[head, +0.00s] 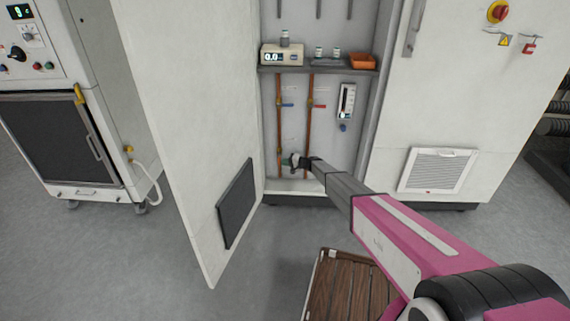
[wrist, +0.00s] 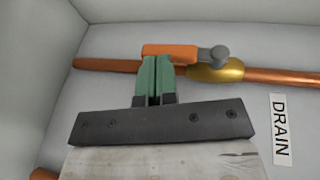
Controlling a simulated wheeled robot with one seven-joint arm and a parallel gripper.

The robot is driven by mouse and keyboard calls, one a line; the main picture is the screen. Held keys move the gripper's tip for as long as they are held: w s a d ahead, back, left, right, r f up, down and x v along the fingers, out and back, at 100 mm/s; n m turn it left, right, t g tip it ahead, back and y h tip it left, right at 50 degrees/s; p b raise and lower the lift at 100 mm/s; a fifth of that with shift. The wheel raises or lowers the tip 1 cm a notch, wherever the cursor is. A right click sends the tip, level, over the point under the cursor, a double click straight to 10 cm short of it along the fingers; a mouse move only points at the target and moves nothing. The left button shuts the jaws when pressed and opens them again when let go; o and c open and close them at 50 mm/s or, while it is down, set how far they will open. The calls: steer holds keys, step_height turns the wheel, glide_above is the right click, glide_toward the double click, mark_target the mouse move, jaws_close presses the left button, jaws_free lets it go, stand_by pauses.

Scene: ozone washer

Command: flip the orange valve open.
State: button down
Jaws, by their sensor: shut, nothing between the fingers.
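The orange valve lever (wrist: 168,50) shows in the wrist view, its long side roughly along the copper pipe (wrist: 280,76). Its right end meets a grey round pivot (wrist: 216,55) above the brass valve body (wrist: 216,72). My gripper (wrist: 154,62) has green fingers pressed together with nothing between them. The fingertips are right at the lower edge of the lever, near its left end; I cannot tell whether they touch it. In the head view my gripper (head: 289,162) is low inside the open cabinet, by the left copper pipe (head: 279,130); the orange lever cannot be made out there.
A DRAIN label (wrist: 282,130) is right of the valve. Above are a blue handle (head: 287,104), a red handle (head: 318,105) and a shelf (head: 310,69) with a meter and small bottles. The cabinet door (head: 190,110) stands open at left. A wooden-topped cart (head: 345,290) is in front.

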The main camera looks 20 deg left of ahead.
steer(key=f+v, duration=0.2)
steer(key=v, duration=1.1)
steer(key=shift+w+d+f, duration=0.35)
steer(key=shift+w+d, duration=0.2)
steer(key=s+d+r+h, duration=0.5)
steer(key=s+d+r, duration=0.2)
steer(key=s+d, duration=0.7)
steer(key=s+d+r+h, duration=0.5)
steer(key=s+d+r, duration=0.3)
steer(key=s+d, duration=0.6)
steer(key=s+d+r+h, duration=0.5)
steer(key=s+d+r, duration=0.2)
steer(key=s+d, duration=0.7)
steer(key=shift+s+d+r+g+h, duration=0.25)
steer(key=shift+d+g+h, duration=0.05)
steer(key=shift+d+g, duration=0.1)
steer(key=shift+a, duration=0.1)
